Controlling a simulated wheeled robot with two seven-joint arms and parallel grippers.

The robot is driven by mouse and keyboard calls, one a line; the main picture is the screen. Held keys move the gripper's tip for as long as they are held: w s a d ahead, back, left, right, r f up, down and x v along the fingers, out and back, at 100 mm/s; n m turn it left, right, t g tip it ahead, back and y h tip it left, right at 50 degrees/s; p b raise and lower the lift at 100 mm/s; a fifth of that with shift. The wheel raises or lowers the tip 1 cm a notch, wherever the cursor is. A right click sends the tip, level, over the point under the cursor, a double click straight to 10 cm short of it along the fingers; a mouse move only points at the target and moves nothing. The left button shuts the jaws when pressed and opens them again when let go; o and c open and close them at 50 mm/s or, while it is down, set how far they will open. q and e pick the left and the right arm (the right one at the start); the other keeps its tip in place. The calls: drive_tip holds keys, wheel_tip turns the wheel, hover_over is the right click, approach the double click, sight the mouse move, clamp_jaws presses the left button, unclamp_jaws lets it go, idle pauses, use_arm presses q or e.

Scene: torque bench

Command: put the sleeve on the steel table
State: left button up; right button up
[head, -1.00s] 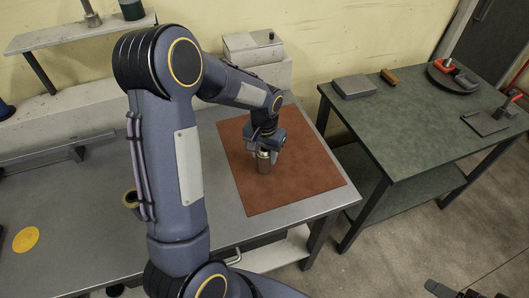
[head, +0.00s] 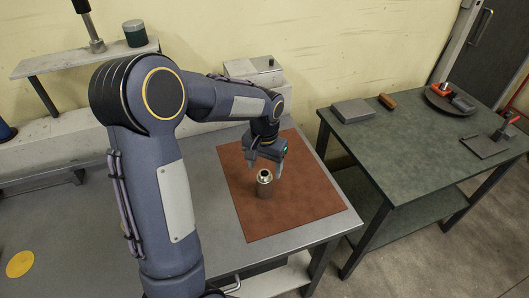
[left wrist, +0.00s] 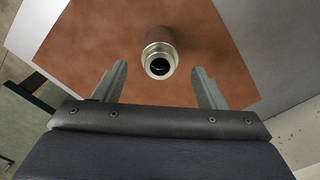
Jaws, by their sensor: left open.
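The sleeve (head: 264,187), a short metal cylinder with a narrower collar and a dark bore, stands upright on a red-brown mat (head: 310,205) that lies on the steel table (head: 215,215). My left gripper (head: 265,165) is open and empty, just above and behind the sleeve and apart from it. In the left wrist view the sleeve (left wrist: 159,56) shows beyond and between the two spread fingertips (left wrist: 159,70). My right gripper is not in view.
A green-topped table (head: 400,140) stands to the right, across a gap, with a grey block (head: 352,111), a brown block (head: 387,101) and a dark round tray (head: 435,98). A yellow disc (head: 20,264) lies at the steel table's left. A grey box (head: 252,70) stands behind.

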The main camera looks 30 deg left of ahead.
use_arm(q)
wheel_tip(320, 180, up, 6)
drive_tip(key=shift+s+r, duration=0.1)
drive_tip(key=shift+r, duration=0.05)
drive_tip(key=s+d+r+t+h, duration=0.1)
drive_tip(key=s+d+t+h, duration=0.1)
drive_tip(key=s, duration=0.9)
drive_tip(key=s+d+r+t+h, duration=0.1)
drive_tip(key=s+d+t, duration=0.2)
drive_tip(key=s, duration=0.8)
drive_tip(key=shift+d+r+n+t+h, duration=0.2)
drive_tip(key=shift+d+n+t+h, duration=0.15)
drive_tip(key=shift+d, duration=0.85)
